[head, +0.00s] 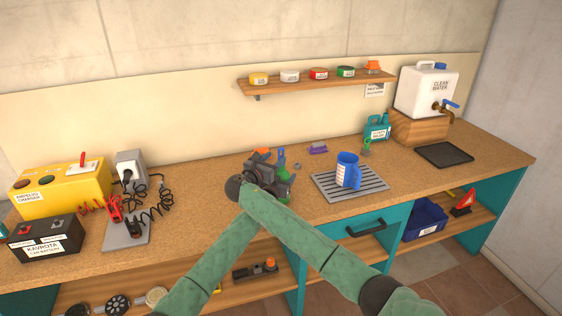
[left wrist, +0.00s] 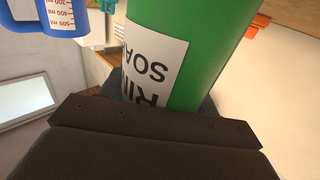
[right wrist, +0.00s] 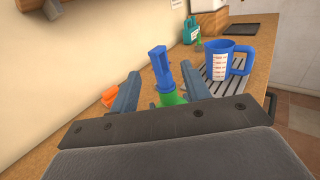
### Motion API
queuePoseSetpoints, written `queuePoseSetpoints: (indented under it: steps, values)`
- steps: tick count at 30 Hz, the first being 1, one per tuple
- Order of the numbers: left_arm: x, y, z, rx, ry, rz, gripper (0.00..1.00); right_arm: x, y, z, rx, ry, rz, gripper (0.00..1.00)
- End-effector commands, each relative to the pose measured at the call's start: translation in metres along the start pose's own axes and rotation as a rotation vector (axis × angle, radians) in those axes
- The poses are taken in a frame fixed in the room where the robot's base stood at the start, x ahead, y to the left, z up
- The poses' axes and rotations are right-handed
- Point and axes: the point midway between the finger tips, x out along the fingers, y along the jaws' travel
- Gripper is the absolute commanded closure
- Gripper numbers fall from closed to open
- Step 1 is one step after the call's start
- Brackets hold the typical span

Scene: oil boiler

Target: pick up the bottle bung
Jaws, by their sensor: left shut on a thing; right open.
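A green soap bottle (left wrist: 205,55) has lettering on a white label. My left gripper is shut on it; in the head view this gripper (head: 284,188) is mostly hidden by my arms. A blue bung (right wrist: 160,68) stands at the top of the bottle's green neck (right wrist: 171,98); it also shows small in the head view (head: 281,153). My right gripper (right wrist: 158,85) is open, with one finger on each side of the bung. I cannot tell whether the fingers touch it.
A blue measuring jug (head: 347,170) stands on a grey drain grid (head: 330,188) to the right. An orange object (right wrist: 109,96) lies behind the grippers near the wall. A teal jug (head: 376,127) and a purple item (head: 318,149) stand farther back. A shelf (head: 300,85) holds several tins.

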Motion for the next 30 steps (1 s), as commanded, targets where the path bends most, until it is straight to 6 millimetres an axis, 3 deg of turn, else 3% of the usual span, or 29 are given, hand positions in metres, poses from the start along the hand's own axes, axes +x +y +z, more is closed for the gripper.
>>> queuePoseSetpoints:
  steps: [7, 16, 24, 30]
  values:
    - [0.000, 0.000, 0.000, 0.000, 0.000, 0.000, 0.68, 0.012, 0.000, 0.000, 0.001, 0.000, -0.001, 0.53]
    - [0.000, 0.000, 0.000, 0.000, 0.000, 0.000, 0.68, 0.050, -0.001, 0.000, 0.000, 0.000, -0.002, 0.53]
    - [0.000, 0.000, 0.001, 0.000, 0.000, 0.000, 0.68, 0.053, 0.000, -0.001, 0.001, 0.001, 0.000, 0.53]
    - [0.000, 0.000, 0.001, 0.000, 0.000, 0.000, 0.68, 0.053, 0.000, 0.000, 0.001, 0.001, 0.000, 0.92]
